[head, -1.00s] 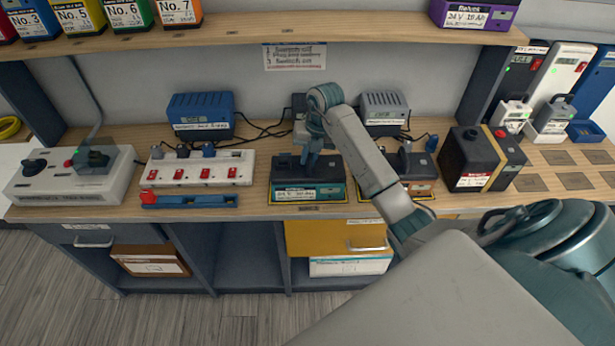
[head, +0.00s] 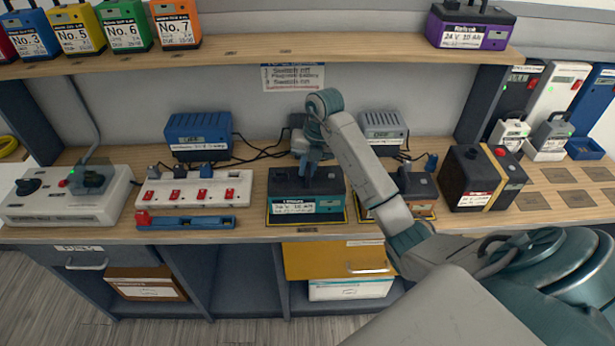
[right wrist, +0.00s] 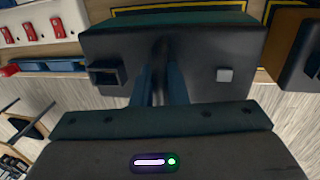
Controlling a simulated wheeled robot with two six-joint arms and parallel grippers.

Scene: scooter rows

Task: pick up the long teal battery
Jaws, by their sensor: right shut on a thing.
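The long teal battery (head: 285,187) has a dark body, a teal band and a white label on its front. It is upright, just above a dark mat (head: 307,222) with yellow edges, whose front strip shows below it. My right gripper (head: 307,178) points down from above and is shut on the battery's top handle. In the right wrist view, the blue fingers (right wrist: 161,88) close at the middle of the battery's dark top (right wrist: 115,48). The handle itself is mostly hidden by the fingers. My left gripper is not in view.
A power strip (head: 160,199) and blue tray (head: 186,222) lie left of the battery. A brown battery (head: 424,188) stands close on the right, beyond it a black battery (head: 474,170). Chargers (head: 198,130) with cables stand behind. A shelf (head: 350,48) with batteries hangs above.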

